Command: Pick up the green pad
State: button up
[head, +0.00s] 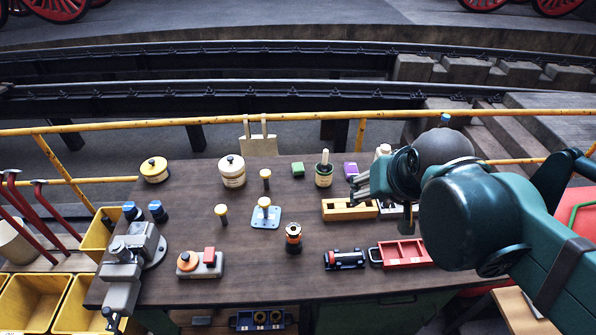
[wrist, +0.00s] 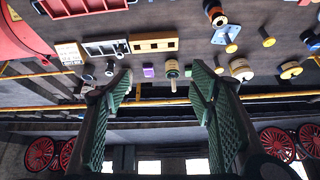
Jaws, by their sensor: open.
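The green pad (head: 298,169) is a small green block lying on the dark workbench (head: 190,215), near its back edge in the head view. It sits left of a dark green jar (head: 324,170) with a pale handle standing up.
A purple block (head: 350,169) lies right of the jar, close to my gripper. A cream pot (head: 232,171) stands left of the pad. A yellow-orange tray (head: 349,209) and a red tray (head: 403,253) lie nearer. A yellow rail (head: 290,116) runs behind the bench.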

jog(key=w+a+r+m+g, duration=0.1)
jog(key=w+r+m, duration=0.1)
jog(key=w, duration=0.6)
jog(key=m+g+h+b, duration=0.2)
jog(key=m+g+h, duration=0.25)
jog(key=m, duration=0.85)
send_over(298, 166)
jog(key=a, duration=0.2)
jog(key=shift+g, duration=0.25)
jog(key=f, duration=2)
jog(key=s+f, duration=0.1)
jog(key=f, duration=0.9)
jog(key=shift+a+f, duration=0.2)
jog(key=shift+f, duration=0.2)
jog(key=shift+w+a+f+m, duration=0.2)
jog(key=shift+f+m, duration=0.1)
jog(key=shift+f, duration=0.15)
jog(key=shift+f, duration=0.1)
jog(key=shift+x, duration=1.2)
